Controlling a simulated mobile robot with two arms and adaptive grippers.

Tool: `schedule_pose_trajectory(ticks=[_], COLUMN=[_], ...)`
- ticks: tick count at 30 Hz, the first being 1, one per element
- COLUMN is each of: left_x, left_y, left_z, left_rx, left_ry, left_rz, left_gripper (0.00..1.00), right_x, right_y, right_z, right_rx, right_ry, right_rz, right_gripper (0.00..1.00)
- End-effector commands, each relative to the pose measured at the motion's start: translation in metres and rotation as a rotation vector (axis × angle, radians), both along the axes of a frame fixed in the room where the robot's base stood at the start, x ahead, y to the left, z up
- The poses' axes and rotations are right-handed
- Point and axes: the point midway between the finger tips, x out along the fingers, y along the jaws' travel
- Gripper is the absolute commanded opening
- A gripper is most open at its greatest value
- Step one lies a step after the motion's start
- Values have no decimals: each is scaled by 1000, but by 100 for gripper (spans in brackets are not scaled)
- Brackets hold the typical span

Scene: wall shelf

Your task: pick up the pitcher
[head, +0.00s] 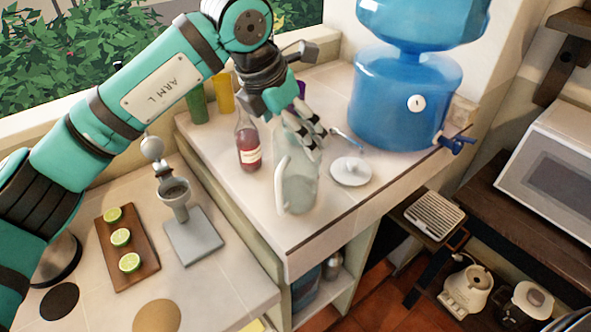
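A clear, pale glass pitcher (299,187) stands upright on the raised white counter, near its front edge, with its handle toward the left. My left gripper (311,139) comes down from above, and its fingers overlap the pitcher's top. The fingers and wrist partly hide the rim. I cannot tell whether the fingers are closed on the rim or only beside it. My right gripper is not in view.
A red bottle (248,147) stands close to the left of the pitcher. A white lid-like disc (351,171) lies to its right, before a large blue water dispenser (399,102). A lime board (127,246) and a citrus press (176,201) occupy the lower counter.

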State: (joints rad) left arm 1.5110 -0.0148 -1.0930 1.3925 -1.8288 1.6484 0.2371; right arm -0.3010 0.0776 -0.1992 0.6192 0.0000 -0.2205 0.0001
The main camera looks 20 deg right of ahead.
Motion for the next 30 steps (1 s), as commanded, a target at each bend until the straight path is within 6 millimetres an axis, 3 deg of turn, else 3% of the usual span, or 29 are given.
schedule_pose_trajectory(ticks=[2,6,14,30], left_x=[2,5,7,7], left_y=[-1,-7,-8,-8], left_z=[-8,-25,-30,-29], left_rx=[-1,-2,-1,-1], left_ry=[6,3,-1,0], left_rz=[0,1,1,2], left_gripper=[100,100,100,32], right_x=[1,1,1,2], right_y=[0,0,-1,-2], right_z=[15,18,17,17], right_rx=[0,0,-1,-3], right_ry=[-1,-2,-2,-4], right_rz=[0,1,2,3], right_gripper=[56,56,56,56])
